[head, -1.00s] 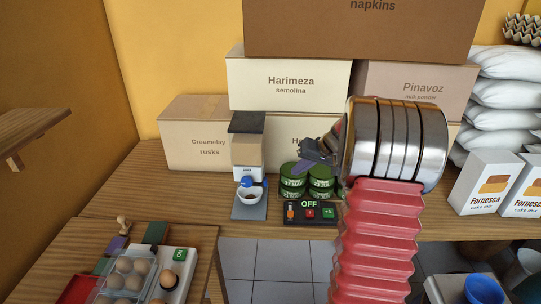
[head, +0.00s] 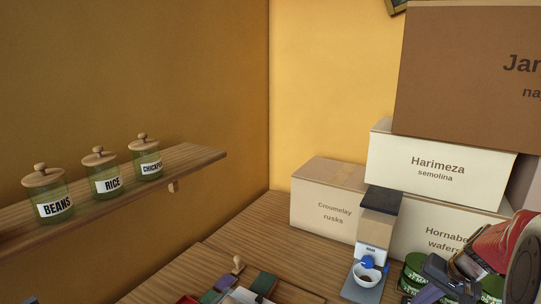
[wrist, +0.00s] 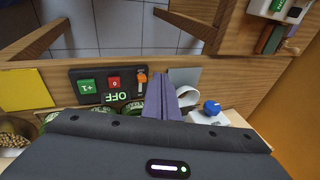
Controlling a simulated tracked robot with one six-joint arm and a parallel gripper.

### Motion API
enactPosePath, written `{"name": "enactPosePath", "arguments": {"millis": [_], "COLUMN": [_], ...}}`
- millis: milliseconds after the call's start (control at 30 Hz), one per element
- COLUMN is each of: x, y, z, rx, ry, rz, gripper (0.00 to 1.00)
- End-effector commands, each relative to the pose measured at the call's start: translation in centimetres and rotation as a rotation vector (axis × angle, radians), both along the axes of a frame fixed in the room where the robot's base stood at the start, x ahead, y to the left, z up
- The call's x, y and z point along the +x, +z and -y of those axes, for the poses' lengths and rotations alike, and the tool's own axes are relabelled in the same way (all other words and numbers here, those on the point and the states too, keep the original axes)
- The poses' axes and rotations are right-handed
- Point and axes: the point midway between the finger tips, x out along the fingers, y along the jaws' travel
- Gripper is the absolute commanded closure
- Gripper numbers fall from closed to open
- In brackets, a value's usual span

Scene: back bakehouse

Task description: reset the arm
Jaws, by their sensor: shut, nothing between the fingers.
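My gripper (head: 428,292) is at the lower right of the head view, in front of the green tins (head: 414,270), partly cut off by the lower edge. In the wrist view its two purple fingers (wrist: 161,96) lie together, shut, with nothing between them. They point over the counter beside a dark control panel (wrist: 103,86), which has a green +1 button, a red 0 button, an orange switch and an OFF sign. The wrist picture looks upside down.
The dispenser (head: 376,232) with a blue knob and a white bowl (head: 367,275) stands just left of my gripper. Stacked boxes (head: 440,168) rise behind. Jars (head: 107,176) stand on the left wall shelf (head: 205,160). The counter (head: 262,238) left of the dispenser has bare wood.

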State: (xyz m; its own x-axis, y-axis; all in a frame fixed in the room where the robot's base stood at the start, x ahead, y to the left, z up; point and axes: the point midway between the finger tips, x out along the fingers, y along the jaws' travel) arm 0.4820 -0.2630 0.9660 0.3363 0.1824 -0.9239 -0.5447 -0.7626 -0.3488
Motion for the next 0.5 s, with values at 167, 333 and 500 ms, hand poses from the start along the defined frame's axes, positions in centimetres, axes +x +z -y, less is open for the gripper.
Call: {"name": "enactPosePath", "arguments": {"millis": [167, 333, 500], "x": [-2.6, -5.0, -7.4], "y": [1.7, 3.1, 4.4], "z": [-4.2, -7.8, -10.9], "rx": [-0.043, -0.090, -0.143], "ry": [0.041, 0.082, 0.130], "rz": [-0.044, -0.072, -0.085], "gripper": [1.00, 1.00, 1.00]}}
